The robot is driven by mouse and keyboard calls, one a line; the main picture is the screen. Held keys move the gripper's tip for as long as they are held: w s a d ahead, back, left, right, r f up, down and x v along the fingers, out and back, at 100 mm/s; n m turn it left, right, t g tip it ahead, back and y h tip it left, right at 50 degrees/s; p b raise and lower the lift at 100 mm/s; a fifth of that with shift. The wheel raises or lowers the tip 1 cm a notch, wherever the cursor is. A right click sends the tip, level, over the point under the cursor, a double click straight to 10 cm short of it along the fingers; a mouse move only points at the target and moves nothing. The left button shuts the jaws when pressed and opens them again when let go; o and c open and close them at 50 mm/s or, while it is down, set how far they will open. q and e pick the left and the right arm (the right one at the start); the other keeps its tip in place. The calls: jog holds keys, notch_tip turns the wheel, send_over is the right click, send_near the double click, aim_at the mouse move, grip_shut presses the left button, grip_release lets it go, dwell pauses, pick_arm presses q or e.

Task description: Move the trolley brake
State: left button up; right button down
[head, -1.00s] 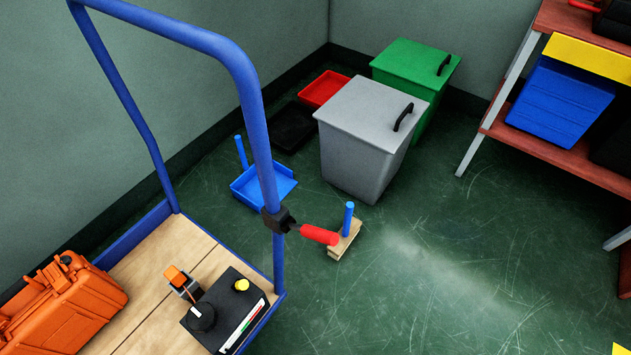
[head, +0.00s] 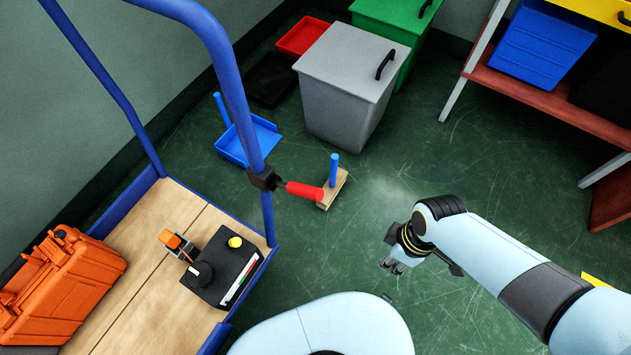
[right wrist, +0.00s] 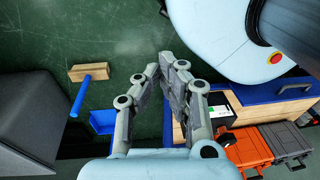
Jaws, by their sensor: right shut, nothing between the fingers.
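The trolley brake is a red lever grip (head: 304,190) on a black clamp (head: 264,179) fixed to the blue upright of the trolley (head: 230,90). It points right, out from the upright. My right gripper (head: 390,265) is to the right of the lever and nearer to me, apart from it. In the right wrist view its fingers (right wrist: 158,65) are together at the tips, with nothing between them. The red lever cannot be made out in the right wrist view. My left gripper is not in view.
An orange case (head: 62,287) and a black box (head: 222,268) sit on the trolley's wooden deck. A grey bin (head: 340,100), a green bin (head: 395,20) and a blue tray (head: 250,148) stand behind. A wooden block with a blue handle (head: 334,172) lies beyond the lever. Floor around my right gripper is clear.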

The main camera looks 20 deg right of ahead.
jog(key=w+a+r+n+y+p, duration=0.1)
jog(key=w+a+r+n, duration=0.1)
jog(key=w+r, duration=0.25)
jog(key=w+a+r+n+y, duration=0.1)
jog(key=w+a+r+n, duration=0.2)
jog(key=r, duration=0.2)
jog(key=n+y+p, duration=0.2)
jog(key=n, duration=0.3)
send_near(305, 191)
jog(key=shift+w+f, duration=0.25)
jog(key=shift+f, duration=0.2)
jog(key=shift+f, duration=0.1)
jog(key=b+x, duration=0.7)
jog(key=shift+d+b, duration=0.2)
jog(key=shift+b, duration=0.15)
